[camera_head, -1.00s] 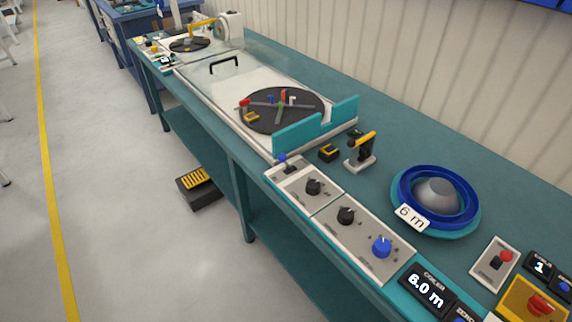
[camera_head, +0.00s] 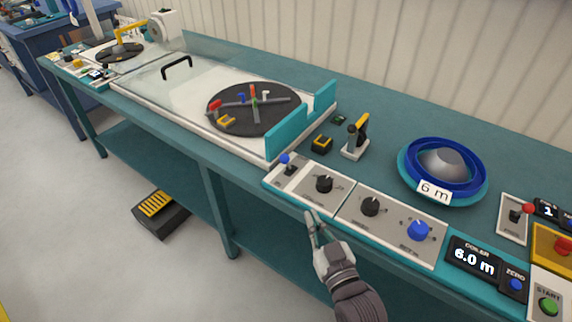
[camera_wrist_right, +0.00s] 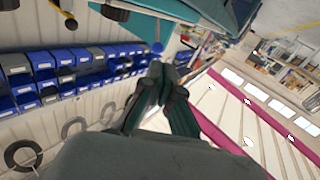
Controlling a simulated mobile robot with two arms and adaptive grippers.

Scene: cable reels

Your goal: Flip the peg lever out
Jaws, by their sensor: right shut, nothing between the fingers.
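A small panel with a red-knobbed lever (camera_head: 527,208) stands at the right of the bench; its label is too small to read. The dark coiler disc (camera_head: 226,124) carries crossed arms with coloured pegs and a red-tipped piece. I cannot tell for certain which lever is the peg lever. My right gripper (camera_head: 314,224) is shut and empty, in front of the bench edge, left of the red-knobbed lever. It also shows in the wrist view (camera_wrist_right: 160,82). My left gripper is out of view.
The control panel has black knobs (camera_head: 324,184) and a blue knob (camera_head: 419,230). A blue reel marked 6 m (camera_head: 409,185), a black and yellow tool (camera_head: 357,138) and a display reading 6.0 m (camera_head: 472,255) are on the bench. Teal guards (camera_head: 289,134) flank the disc.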

